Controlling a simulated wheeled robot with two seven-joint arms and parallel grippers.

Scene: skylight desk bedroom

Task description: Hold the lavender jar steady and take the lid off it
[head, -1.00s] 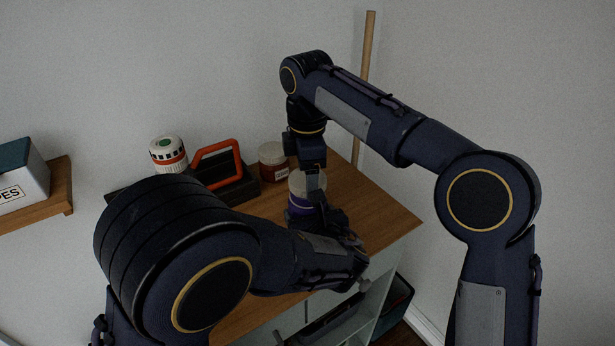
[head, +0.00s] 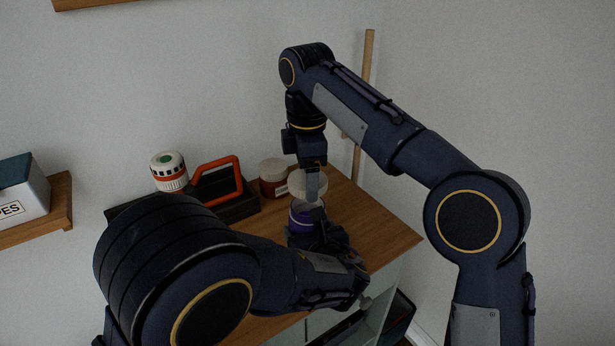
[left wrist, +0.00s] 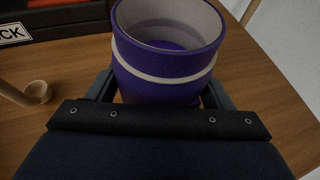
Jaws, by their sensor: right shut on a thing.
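The lavender jar (head: 300,216), purple with a pale band, stands upright on the wooden cabinet top. In the left wrist view the jar (left wrist: 165,70) is open at the top and I see into it. My left gripper (head: 318,236) is low at the jar, with a finger (left wrist: 98,86) on each side of it, closed around its body. My right gripper (head: 312,190) points down and is shut on the cream round lid (head: 322,186). The lid is apart from the jar, just above and behind its rim, and looks tilted. The gripper hides part of it.
Behind stand a small jar with a red label (head: 272,178), a dark tray with an orange-red handle (head: 238,176) and a white canister with a green top (head: 168,172). A wooden scoop (left wrist: 38,92) lies left of the jar. Bare wood (head: 375,225) is at the right.

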